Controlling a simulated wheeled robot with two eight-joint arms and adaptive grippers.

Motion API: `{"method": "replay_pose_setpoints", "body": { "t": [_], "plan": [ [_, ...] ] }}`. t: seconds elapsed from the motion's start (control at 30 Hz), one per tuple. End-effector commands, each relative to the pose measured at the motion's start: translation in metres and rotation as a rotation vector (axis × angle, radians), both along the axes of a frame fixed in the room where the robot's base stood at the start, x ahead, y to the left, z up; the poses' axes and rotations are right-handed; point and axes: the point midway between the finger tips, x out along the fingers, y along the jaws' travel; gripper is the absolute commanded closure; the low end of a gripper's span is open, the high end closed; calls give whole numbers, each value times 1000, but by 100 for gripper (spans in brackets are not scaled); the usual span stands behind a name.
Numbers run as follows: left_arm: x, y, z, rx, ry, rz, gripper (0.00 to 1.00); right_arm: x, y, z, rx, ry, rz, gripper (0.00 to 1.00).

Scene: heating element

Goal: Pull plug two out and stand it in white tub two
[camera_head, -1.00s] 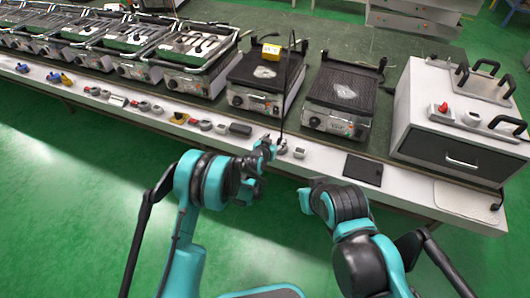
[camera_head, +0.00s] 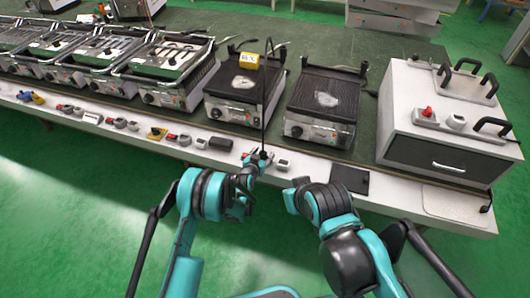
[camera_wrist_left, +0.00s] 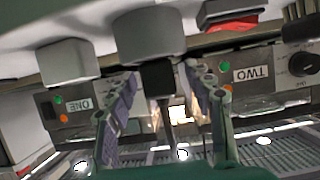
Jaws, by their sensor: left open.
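A dark plug (camera_wrist_left: 157,80) is between the two fingers of my left gripper (camera_wrist_left: 160,92) in the left wrist view. The fingers are apart, one on each side of it, and I see no clear contact. The plug adjoins a white block (camera_wrist_left: 148,38); I cannot tell whether that is a socket or a tub. In the head view my left gripper (camera_head: 259,158) is at the bench's front edge, at the foot of a thin black upright cable (camera_head: 266,95). Another white block (camera_wrist_left: 62,50) is beside it. My right gripper's fingers do not show.
Upside-down labels ONE (camera_wrist_left: 80,104) and TWO (camera_wrist_left: 257,73) mark two grills. A grill with a black plate (camera_head: 325,93) stands behind the gripper. Small switches and blocks line the white front edge (camera_head: 60,112). A white box (camera_head: 445,120) stands at right.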

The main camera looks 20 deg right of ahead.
Motion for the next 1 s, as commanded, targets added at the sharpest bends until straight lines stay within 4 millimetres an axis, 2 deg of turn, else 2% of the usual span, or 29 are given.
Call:
{"method": "replay_pose_setpoints", "body": {
  "t": [0.1,0.17,0.3,0.33,0.73,0.87,1.0],
  "plan": [
    [0,0,0,0,0,0,47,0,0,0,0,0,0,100],
    [0,0,0,0,0,0,61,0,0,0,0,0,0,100],
    [0,0,1,0,0,0,98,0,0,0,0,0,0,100],
    [0,0,0,0,0,0,100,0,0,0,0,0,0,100],
    [0,0,7,0,0,0,100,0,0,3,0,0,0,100],
    [0,0,21,0,0,0,100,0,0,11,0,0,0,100],
    [0,0,47,0,0,0,100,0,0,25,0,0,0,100]
  ]
}}
